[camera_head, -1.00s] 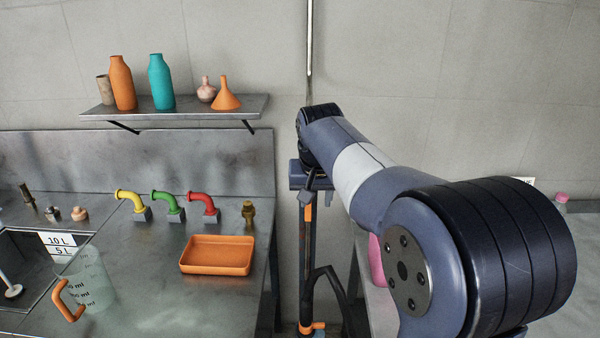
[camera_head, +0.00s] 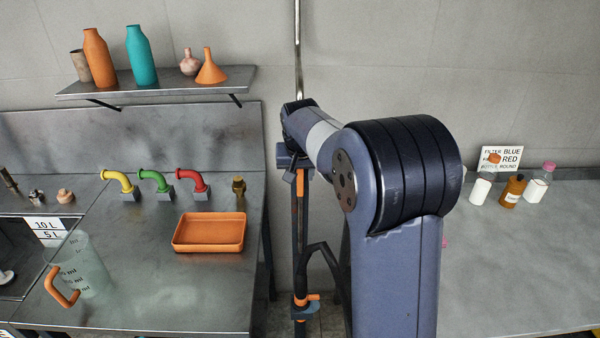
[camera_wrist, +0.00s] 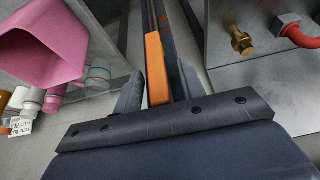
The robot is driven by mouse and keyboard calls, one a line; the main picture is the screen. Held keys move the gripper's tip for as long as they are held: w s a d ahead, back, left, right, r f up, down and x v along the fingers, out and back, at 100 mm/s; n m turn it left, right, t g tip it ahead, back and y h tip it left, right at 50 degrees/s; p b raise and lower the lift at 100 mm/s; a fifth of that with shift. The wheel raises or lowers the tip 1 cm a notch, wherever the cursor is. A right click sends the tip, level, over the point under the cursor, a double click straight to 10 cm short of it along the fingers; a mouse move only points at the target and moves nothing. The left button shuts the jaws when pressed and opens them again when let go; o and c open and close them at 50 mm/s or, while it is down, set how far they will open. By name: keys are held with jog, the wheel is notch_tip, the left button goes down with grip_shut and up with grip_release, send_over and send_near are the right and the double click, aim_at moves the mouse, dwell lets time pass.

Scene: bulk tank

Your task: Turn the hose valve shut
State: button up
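A dark upright stand (camera_head: 299,245) holds an orange strip (camera_head: 300,183) near its top and an orange valve-like part (camera_head: 303,300) low down, where a dark hose (camera_head: 322,258) curves off. Which orange part is the hose valve I cannot tell for sure. My gripper (camera_wrist: 160,90) is at the stand's upper end, mostly hidden by my arm in the head view. In the wrist view its fingers are apart, one on each side of an orange bar (camera_wrist: 156,66). A dark gap shows between the bar and the right finger; contact on the left is unclear.
Left, a steel counter (camera_head: 150,300) bears an orange tray (camera_head: 209,232), coloured taps (camera_head: 155,181) and a jug (camera_head: 85,265). Right, a table (camera_head: 510,280) holds several bottles (camera_head: 512,191). In the wrist view a pink container (camera_wrist: 45,45) is at left and a brass fitting (camera_wrist: 241,41) at right.

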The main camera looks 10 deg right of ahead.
jog(key=shift+f, duration=0.15)
jog(key=shift+c, duration=0.2)
grip_shut()
dwell(0.3)
